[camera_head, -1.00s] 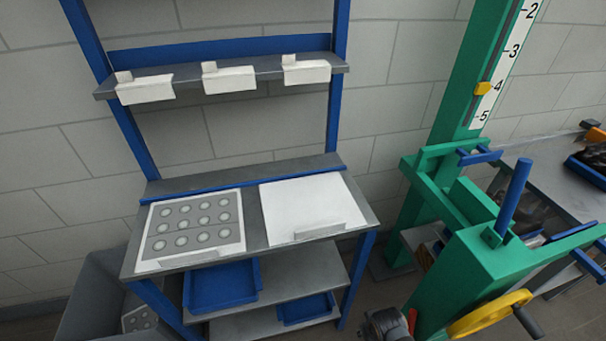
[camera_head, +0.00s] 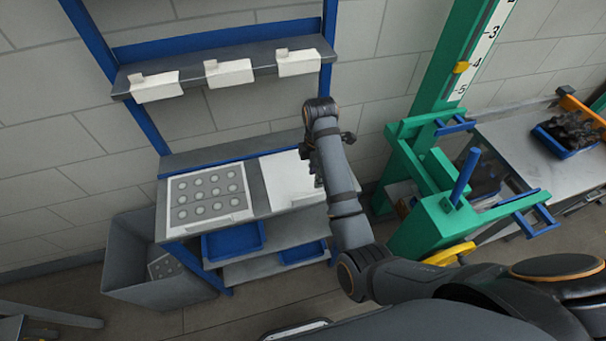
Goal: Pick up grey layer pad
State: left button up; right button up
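A grey layer pad (camera_head: 208,194) with rows of round marks lies flat in a white-edged holder on the left half of the workbench top. Another grey piece with round marks (camera_head: 165,266) leans inside the grey bin to the left of the bench. My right gripper (camera_head: 318,176) is over the right part of the bench, by the white panel (camera_head: 285,180), apart from the pad. My own forearm hides most of it, so its fingers cannot be made out. My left gripper is not in view.
The grey bin (camera_head: 125,270) stands left of the bench. Blue trays (camera_head: 233,241) sit on the lower shelf. White labelled holders (camera_head: 229,73) line the upper shelf.

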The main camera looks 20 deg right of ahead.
send_over(313, 195)
jog(key=f, duration=0.5)
jog(key=shift+w+d+p, duration=0.1)
jog(key=shift+d+p, duration=0.2)
jog(key=shift+p, duration=0.1)
jog(key=shift+a+f+p, duration=0.1)
jog(key=shift+f+p, duration=0.25)
jog(key=f, duration=0.1)
jog(key=f+p, duration=0.1)
jog(key=f, duration=0.2)
jog(key=shift+a+p, duration=0.25)
jog(key=shift+p, duration=0.05)
jog(key=shift+f, duration=0.35)
grip_shut()
